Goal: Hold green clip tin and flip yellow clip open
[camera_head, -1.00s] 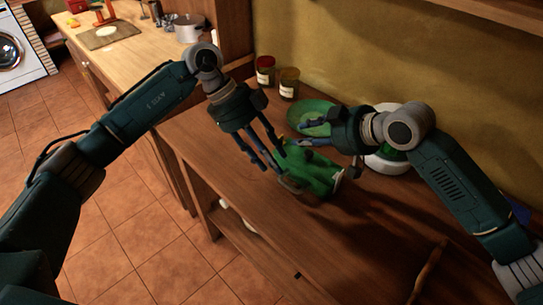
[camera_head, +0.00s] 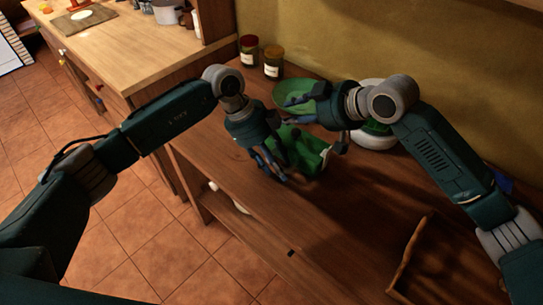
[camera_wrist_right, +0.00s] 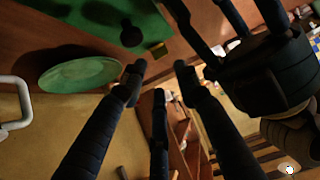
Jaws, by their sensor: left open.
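The green clip tin (camera_head: 312,150) sits on the wooden counter, partly hidden by my grippers. Its green body also shows at the top of the right wrist view (camera_wrist_right: 85,14), with a small yellow clip (camera_wrist_right: 158,50) at its edge. I cannot make out the clip in the head view. My left gripper (camera_head: 270,168) is open, its fingers pointing down at the tin's left side; contact is unclear. My right gripper (camera_head: 287,108) is above and behind the tin. In the right wrist view its fingers (camera_wrist_right: 158,82) are spread, with nothing between them.
A green plate (camera_head: 292,88) lies behind the tin. Two jars (camera_head: 249,50) (camera_head: 273,62) stand by the wall. A white dish (camera_head: 375,138) is behind my right wrist. A wooden tray (camera_head: 405,262) lies at front right. The counter in front of the tin is clear.

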